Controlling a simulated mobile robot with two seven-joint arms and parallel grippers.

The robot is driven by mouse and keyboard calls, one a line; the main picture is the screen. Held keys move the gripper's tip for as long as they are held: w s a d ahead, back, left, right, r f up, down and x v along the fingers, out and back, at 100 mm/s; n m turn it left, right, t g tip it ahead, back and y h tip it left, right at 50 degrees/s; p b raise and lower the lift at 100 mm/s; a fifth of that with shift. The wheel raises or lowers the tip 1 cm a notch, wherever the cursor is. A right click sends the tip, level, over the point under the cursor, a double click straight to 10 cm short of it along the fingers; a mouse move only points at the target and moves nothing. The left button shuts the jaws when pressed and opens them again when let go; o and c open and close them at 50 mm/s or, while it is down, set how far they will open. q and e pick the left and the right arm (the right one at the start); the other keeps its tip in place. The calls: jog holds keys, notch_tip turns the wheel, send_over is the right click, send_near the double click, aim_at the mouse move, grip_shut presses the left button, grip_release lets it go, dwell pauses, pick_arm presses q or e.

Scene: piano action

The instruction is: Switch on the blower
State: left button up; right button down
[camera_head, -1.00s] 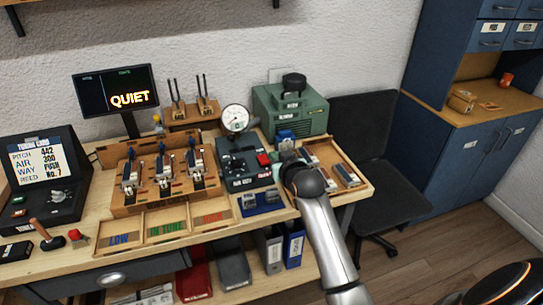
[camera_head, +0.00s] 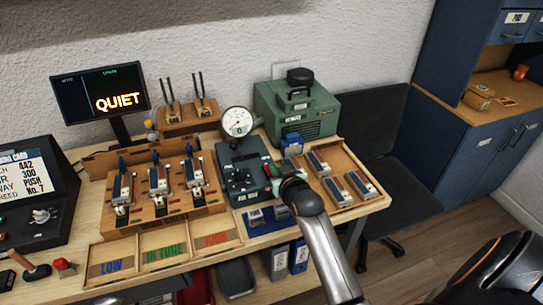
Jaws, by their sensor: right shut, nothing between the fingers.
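The green boxy machine (camera_head: 297,112) with a black cap on top, which looks like the blower, stands at the back right of the bench. A dark control box (camera_head: 236,162) with knobs sits in front of it. A red switch (camera_head: 267,170) at the box's right edge is partly covered by my right gripper (camera_head: 273,182). The gripper is shut and empty, its tips at or just by the switch; I cannot tell whether they touch. The switch's position is hidden. My left gripper is out of view.
A round gauge (camera_head: 237,122) stands behind the control box. A wooden tray (camera_head: 375,203) with several small blocks lies right of my gripper. A wooden rack (camera_head: 150,220) with three upright units is at left. The screen (camera_head: 101,92) reads "QUIET". A dark chair (camera_head: 365,130) stands at right.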

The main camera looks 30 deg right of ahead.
jog(key=shift+f, duration=0.5)
jog(key=shift+s, duration=0.1)
